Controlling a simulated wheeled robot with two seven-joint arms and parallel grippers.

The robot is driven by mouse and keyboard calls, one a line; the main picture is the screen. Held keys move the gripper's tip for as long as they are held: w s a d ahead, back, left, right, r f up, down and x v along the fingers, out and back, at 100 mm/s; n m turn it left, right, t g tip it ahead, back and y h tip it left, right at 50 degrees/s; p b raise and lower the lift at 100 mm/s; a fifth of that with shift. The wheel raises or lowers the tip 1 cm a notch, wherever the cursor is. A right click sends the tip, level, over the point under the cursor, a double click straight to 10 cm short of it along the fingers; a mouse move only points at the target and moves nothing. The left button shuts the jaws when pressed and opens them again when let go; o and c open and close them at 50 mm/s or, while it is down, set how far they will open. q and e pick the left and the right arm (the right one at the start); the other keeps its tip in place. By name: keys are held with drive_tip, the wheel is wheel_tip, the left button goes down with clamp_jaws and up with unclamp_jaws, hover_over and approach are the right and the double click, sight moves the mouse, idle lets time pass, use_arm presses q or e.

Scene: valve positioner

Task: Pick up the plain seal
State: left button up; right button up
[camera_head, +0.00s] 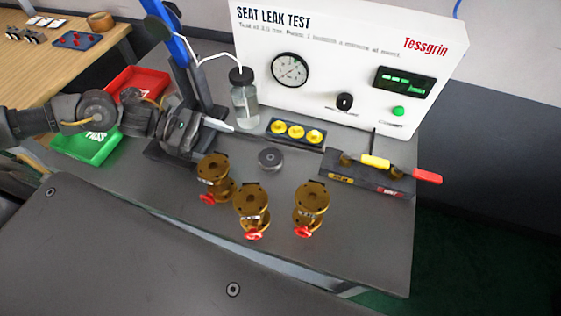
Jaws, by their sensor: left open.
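Three yellow round seals (296,131) sit in a row in a dark tray (270,136) in front of the test panel. They are too small for me to tell which one is plain. My left gripper (217,134) is open and empty, left of the tray and apart from it, near the foot of the blue post. A grey round disc (270,158) lies on the bench between the tray and the brass valves. My right gripper is out of view.
Several brass valves with red handwheels (311,204) stand at the front of the grey bench (375,235). A clear bottle (244,104) stands close behind my left gripper. A fixture with yellow and red handles (365,177) is at right. Red (133,84) and green (88,148) bins are at left.

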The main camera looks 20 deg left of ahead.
sight(263, 156)
use_arm(q)
drive_tip(key=shift+w+d, duration=0.1)
drive_tip(key=shift+d, duration=0.1)
drive_tip(key=p+x, duration=0.1)
drive_tip(key=x, duration=0.3)
drive_tip(key=shift+w+d, duration=0.15)
drive_tip(key=shift+d, duration=0.15)
drive_tip(key=shift+w+d+f, duration=0.1)
drive_tip(key=shift+d+f, duration=0.2)
drive_tip(key=shift+d, duration=0.15)
drive_tip(key=shift+d+p, duration=0.2)
drive_tip(key=shift+p, duration=0.2)
drive_tip(key=p+x, duration=0.1)
drive_tip(key=x, duration=0.2)
drive_tip(key=shift+w+d+p, duration=0.25)
drive_tip(key=shift+p, duration=0.15)
drive_tip(key=shift+w+d+f, duration=0.15)
drive_tip(key=shift+d+f, duration=0.2)
drive_tip(key=shift+d, duration=0.1)
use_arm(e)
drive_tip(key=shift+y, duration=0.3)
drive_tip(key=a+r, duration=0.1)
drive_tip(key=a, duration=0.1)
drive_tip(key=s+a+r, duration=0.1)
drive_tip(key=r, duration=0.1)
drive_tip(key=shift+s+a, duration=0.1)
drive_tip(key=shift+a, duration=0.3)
